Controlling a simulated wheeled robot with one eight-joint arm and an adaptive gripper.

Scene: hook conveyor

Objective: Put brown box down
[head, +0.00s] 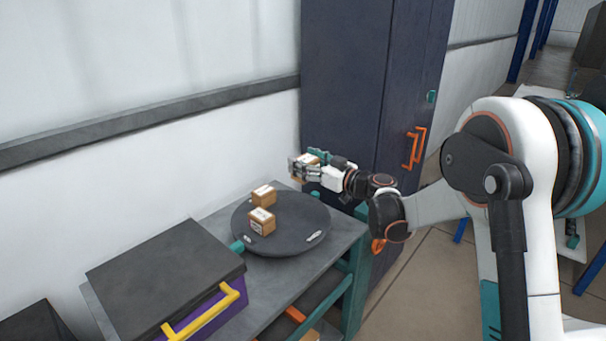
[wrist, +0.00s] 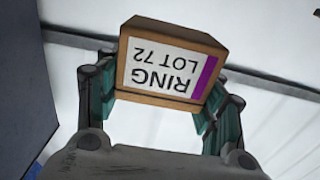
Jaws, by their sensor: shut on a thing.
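A brown box (wrist: 175,39) with a white label reading "RING LOT 72" and a purple stripe is between my gripper's fingers in the wrist view. My gripper (head: 304,166) is shut on it, and the brown box (head: 308,158) shows small in the head view, held in the air. It is above the back right of a round dark turntable (head: 300,233). Two more brown boxes stand on the turntable: one nearer the front (head: 262,222) and one behind it (head: 264,195).
The turntable rests on a grey bench (head: 345,232); its right side is bare. A dark-lidded purple case (head: 166,270) with a yellow handle (head: 205,315) stands at left. A tall dark blue cabinet (head: 365,80) with orange handles (head: 414,148) stands behind my gripper, by the white wall.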

